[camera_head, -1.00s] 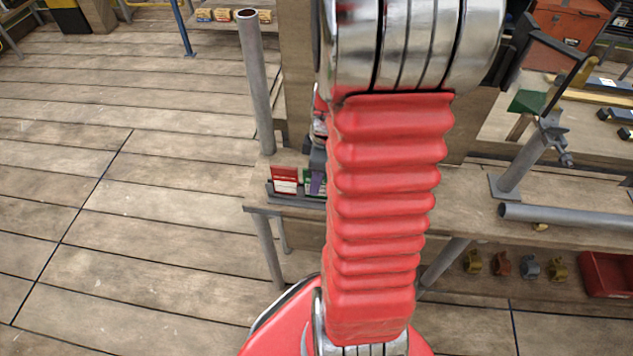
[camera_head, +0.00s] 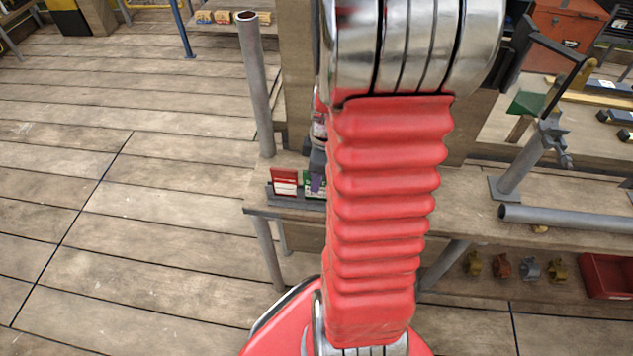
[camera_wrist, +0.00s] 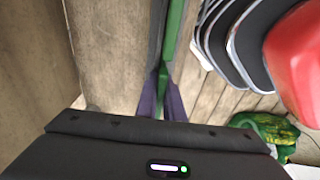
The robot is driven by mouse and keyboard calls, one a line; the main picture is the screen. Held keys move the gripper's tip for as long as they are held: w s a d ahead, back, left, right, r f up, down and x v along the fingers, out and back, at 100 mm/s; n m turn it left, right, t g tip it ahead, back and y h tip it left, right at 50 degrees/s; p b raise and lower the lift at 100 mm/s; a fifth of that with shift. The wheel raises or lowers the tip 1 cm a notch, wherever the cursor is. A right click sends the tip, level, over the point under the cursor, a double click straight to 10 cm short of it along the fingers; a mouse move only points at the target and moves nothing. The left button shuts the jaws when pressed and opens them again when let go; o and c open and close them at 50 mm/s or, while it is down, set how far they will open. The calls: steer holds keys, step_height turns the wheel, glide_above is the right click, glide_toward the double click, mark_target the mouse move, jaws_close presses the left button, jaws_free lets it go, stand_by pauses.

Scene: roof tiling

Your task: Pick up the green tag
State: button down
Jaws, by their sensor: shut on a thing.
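The green tag (camera_head: 308,181) stands in a dark rack (camera_head: 284,198) at the bench's left end in the head view, partly hidden by my gripper and arm. My gripper (camera_head: 317,183) has purple fingertips, and one shows in front of the tag. In the wrist view the green tag (camera_wrist: 174,36) is seen edge-on as a narrow green strip. The fingers (camera_wrist: 161,98) are shut on it from both sides. A red tag (camera_head: 285,181) with a white label stands just left of it in the rack.
An upright grey pipe (camera_head: 256,85) rises behind the rack. A grey pipe (camera_head: 565,219) lies on the bench to the right, near a metal stand (camera_head: 522,165). A red bin (camera_head: 605,275) sits on the lower shelf. The plank floor at left is clear.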

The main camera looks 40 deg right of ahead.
steer(key=shift+r, duration=0.1)
step_height(320, 180, up, 18)
stand_by(0.5)
stand_by(0.5)
steer(key=shift+d, duration=0.1)
